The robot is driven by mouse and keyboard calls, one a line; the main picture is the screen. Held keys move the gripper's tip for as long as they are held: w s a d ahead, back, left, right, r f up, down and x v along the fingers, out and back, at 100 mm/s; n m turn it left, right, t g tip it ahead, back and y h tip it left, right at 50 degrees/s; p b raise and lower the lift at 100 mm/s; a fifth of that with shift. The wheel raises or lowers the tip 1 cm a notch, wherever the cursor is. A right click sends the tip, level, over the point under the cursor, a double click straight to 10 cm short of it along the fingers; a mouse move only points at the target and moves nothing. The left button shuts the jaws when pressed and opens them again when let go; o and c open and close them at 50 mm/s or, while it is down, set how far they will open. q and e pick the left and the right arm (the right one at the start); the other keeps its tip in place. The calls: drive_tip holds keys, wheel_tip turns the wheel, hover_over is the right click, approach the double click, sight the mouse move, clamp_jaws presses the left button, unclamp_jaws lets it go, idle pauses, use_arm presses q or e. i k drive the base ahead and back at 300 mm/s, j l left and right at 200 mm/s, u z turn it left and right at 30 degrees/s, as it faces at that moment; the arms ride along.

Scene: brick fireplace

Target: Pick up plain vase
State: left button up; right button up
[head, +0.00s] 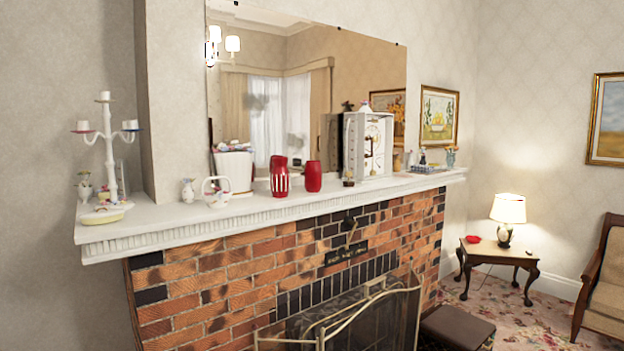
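A plain red vase (313,177) stands upright on the white mantel shelf (260,215) above the brick fireplace. Just left of it, a little apart, stands a red vase with white vertical stripes (279,182). Neither of my grippers shows in the head view.
A white basket (215,194), a small jug (188,191), a white planter (234,170) and a candelabrum (108,150) stand left on the shelf. A white clock (368,145) stands right of the vases. A mirror (300,60) hangs behind; a metal fire screen (370,320) stands below.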

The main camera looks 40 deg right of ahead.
sight(313, 169)
drive_tip(key=z, duration=1.4)
drive_tip(key=i+z, duration=0.55)
drive_tip(key=z, duration=0.15)
drive_tip(key=i+j+z, duration=0.1)
drive_tip(key=i+z, duration=0.25)
drive_tip(key=k, duration=0.1)
